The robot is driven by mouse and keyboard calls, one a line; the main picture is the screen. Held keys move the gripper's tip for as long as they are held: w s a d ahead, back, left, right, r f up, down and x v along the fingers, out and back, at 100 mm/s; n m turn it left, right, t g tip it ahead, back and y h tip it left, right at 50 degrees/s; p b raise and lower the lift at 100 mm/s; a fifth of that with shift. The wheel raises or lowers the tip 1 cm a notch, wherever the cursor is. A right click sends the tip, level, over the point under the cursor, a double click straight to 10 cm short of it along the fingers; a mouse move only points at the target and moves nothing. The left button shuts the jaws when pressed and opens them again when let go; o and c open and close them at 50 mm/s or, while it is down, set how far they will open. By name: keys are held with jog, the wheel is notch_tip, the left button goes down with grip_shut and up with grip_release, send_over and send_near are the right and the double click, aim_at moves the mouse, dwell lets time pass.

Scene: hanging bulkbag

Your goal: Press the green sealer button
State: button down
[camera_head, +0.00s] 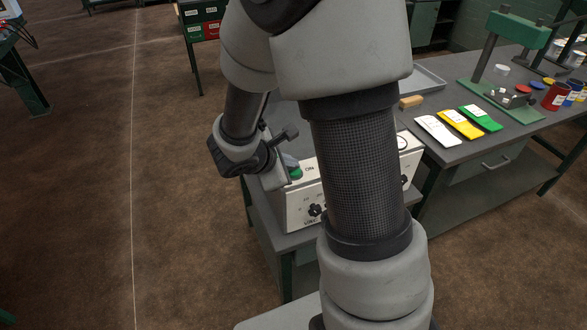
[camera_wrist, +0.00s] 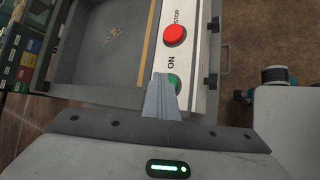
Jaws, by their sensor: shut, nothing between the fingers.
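The green button (camera_wrist: 174,79), labelled ON, sits on the white panel (camera_wrist: 200,65) of the sealer. A red STOP button (camera_wrist: 174,35) is further along the same panel. In the wrist view my gripper (camera_wrist: 161,80) is shut and empty, with its fingertips over the green button and hiding part of it. I cannot tell whether they touch. In the head view the green button (camera_head: 296,173) shows at the left end of the sealer's white front (camera_head: 297,207), right beside my gripper. My arm hides much of the sealer.
A grey tray-like surface (camera_wrist: 95,55) with a yellow strip lies beside the panel in the wrist view. In the head view, a workbench (camera_head: 450,148) at right holds white, yellow and green packets (camera_head: 460,124), a green press (camera_head: 518,30) and jars.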

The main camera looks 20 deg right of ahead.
aim_at(291, 174)
jog(key=shift+r, duration=0.15)
jog(key=shift+r+p, duration=2)
jog(key=shift+r, duration=0.95)
jog(key=shift+r, duration=0.1)
